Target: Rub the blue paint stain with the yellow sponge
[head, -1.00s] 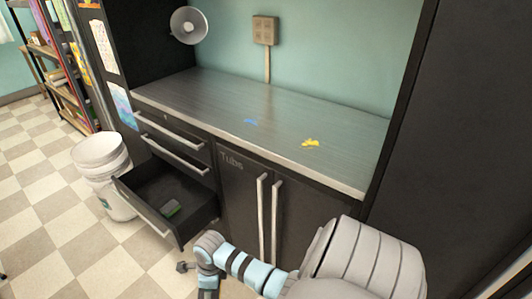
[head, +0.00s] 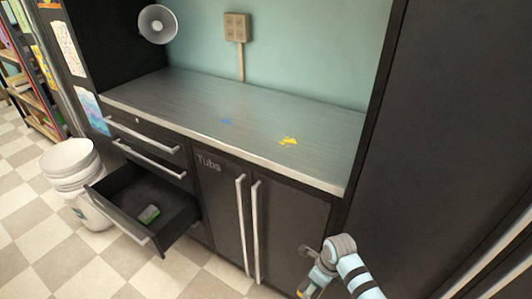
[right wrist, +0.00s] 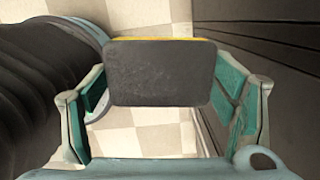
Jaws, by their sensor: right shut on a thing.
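The blue paint stain (head: 227,121) is a small smear on the grey countertop (head: 180,92), left of a yellow stain (head: 288,141). My right gripper (right wrist: 162,82) is shut on a slab with a dark grey face and a thin yellow edge, the yellow sponge (right wrist: 160,72). In the head view my right gripper (head: 310,284) is low, in front of the cabinet doors and below the counter, apart from the stain. The sponge is hardly visible there. My left gripper is not in view.
Tall dark panels flank the counter. The countertop is otherwise clear. A grey lamp (head: 158,24) hangs at its back left.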

